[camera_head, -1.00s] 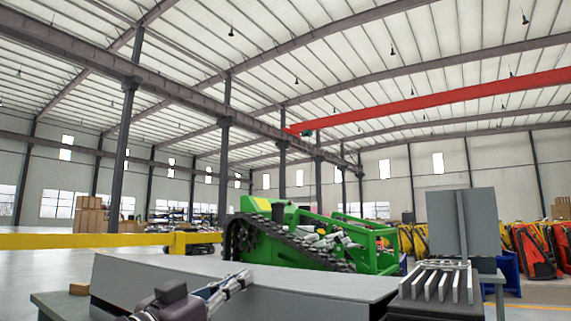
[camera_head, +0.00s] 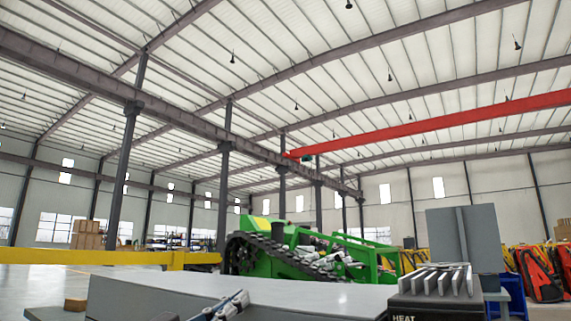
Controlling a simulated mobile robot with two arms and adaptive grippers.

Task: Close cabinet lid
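A wide, flat grey panel (camera_head: 300,294), which looks like the cabinet lid, lies across the bottom of the view. It looks nearly level, and its near edge runs to the bottom of the frame. The cabinet body below it is mostly out of view, so I cannot tell how far the lid is from shut. My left gripper (camera_head: 232,304) shows at the bottom, in front of or over the lid's near part. Only its finger end is visible; I cannot tell whether it touches the lid or is open. My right gripper is not in view.
A dark box marked HEAT (camera_head: 408,306) with light upright fins stands right of the lid. A grey upright panel (camera_head: 480,240) rises behind it. A green tracked carrier (camera_head: 300,252) stands beyond the lid. A yellow rail (camera_head: 90,257) crosses at left; a small brown block (camera_head: 75,304) sits lower left.

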